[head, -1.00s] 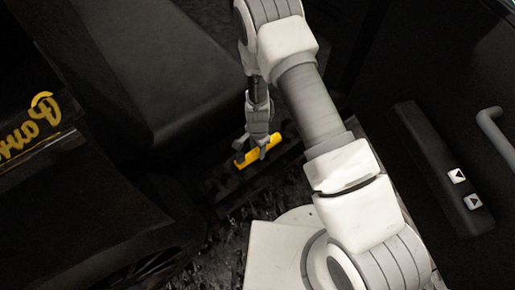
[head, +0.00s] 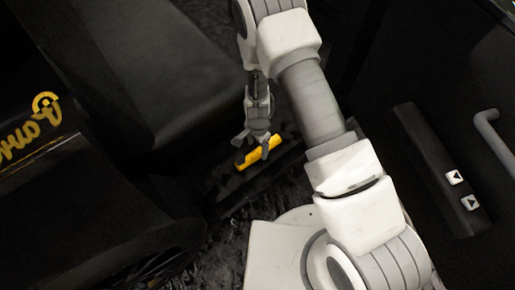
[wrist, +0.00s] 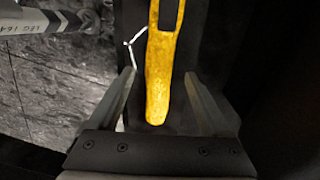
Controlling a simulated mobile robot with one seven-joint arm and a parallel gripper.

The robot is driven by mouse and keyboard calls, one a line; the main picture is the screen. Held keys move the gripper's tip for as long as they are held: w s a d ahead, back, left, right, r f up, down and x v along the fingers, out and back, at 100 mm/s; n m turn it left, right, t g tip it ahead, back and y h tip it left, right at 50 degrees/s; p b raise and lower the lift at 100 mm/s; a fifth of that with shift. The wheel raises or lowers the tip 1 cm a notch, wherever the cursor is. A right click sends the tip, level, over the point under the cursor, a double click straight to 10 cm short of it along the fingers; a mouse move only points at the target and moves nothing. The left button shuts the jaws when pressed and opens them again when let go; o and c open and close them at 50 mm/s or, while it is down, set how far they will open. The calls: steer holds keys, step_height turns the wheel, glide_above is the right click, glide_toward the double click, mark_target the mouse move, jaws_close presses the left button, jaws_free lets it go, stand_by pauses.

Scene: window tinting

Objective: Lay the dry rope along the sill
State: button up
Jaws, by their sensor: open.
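A long yellow thing (head: 258,154) lies on a dark, flat surface (head: 245,183) low in the middle of the head view. The wrist view shows it too (wrist: 161,80), with a rounded near end and a dark slot in its upper part. I cannot tell if it is the dry rope. My gripper (head: 256,145) is over it, pointing down. In the wrist view my gripper (wrist: 160,78) is open, one finger on each side of the yellow thing, with gaps on both sides. I cannot make out a sill for certain.
A black body with yellow lettering (head: 30,130) stands at the left. A dark panel with two arrow buttons (head: 462,189) and a grey handle (head: 492,137) are at the right. A thin white forked line (wrist: 131,44) lies beside the yellow thing. A grey rod (wrist: 50,22) is at upper left.

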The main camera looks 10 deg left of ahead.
step_height(320, 180, up, 14)
steer(key=p, duration=0.4)
steer(key=shift+r, duration=0.1)
steer(key=d+r+n+t+y, duration=0.15)
steer(key=d+r, duration=0.25)
steer(key=r, duration=0.9)
steer(key=d+r+n+t, duration=0.1)
steer(key=d+r+n, duration=0.25)
steer(key=r, duration=0.95)
steer(key=s+d+r+n+t+h+p, duration=0.2)
steer(key=s+d+r+n+t, duration=0.15)
steer(key=s+d+r, duration=1)
step_height(320, 180, up, 18)
steer(key=s+a+p, duration=0.1)
steer(key=p, duration=1.6)
steer(key=shift+a, duration=0.2)
